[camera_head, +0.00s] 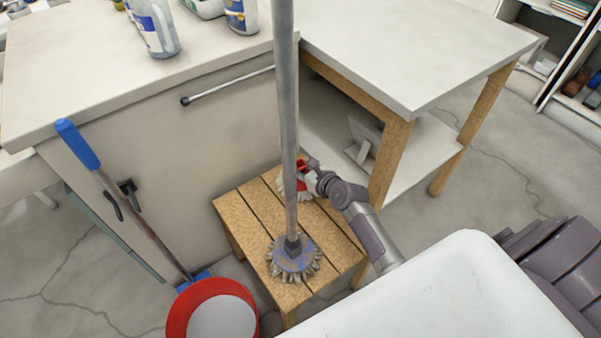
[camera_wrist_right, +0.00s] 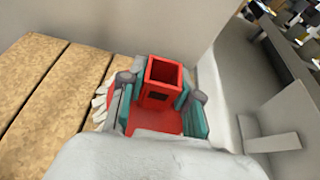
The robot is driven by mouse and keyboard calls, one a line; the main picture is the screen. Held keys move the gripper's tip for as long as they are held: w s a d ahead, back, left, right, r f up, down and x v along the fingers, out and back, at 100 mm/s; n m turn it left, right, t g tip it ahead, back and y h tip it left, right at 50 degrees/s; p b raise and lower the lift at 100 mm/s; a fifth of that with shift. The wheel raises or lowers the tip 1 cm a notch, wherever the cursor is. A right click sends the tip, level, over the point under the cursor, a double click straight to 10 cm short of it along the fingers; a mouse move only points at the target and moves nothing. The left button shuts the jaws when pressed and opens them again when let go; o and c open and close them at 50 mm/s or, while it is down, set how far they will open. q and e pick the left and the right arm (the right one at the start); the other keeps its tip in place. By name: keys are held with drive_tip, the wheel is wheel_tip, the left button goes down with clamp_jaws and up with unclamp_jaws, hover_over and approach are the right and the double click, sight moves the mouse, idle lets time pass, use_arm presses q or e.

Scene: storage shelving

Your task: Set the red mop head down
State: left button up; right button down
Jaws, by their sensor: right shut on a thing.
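The red mop head (camera_head: 303,168) has a square red socket and pale strands. My right gripper (camera_head: 316,181) is shut on it, over the back part of the slatted wooden stool (camera_head: 240,208). In the right wrist view, the red mop head (camera_wrist_right: 162,84) is upright between the teal pads of my right gripper (camera_wrist_right: 160,108), socket opening upward. Some strands show at its left, by the stool's slats (camera_wrist_right: 40,85). I cannot tell whether the strands touch the stool. The grey pole partly hides the mop head in the head view. My left gripper is out of view.
A mop with a grey pole (camera_head: 287,110) and blue head (camera_head: 293,257) stands on the stool's front part. A red bucket (camera_head: 180,315) and blue-handled tool (camera_head: 79,145) are at left. A cabinet (camera_head: 190,150) and white-topped table (camera_head: 415,50) stand close behind.

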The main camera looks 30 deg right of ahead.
drive_tip(key=shift+w+f, duration=0.1)
drive_tip(key=shift+f, duration=0.4)
drive_tip(key=c, duration=0.8)
unclamp_jaws()
drive_tip(key=shift+f, duration=0.15)
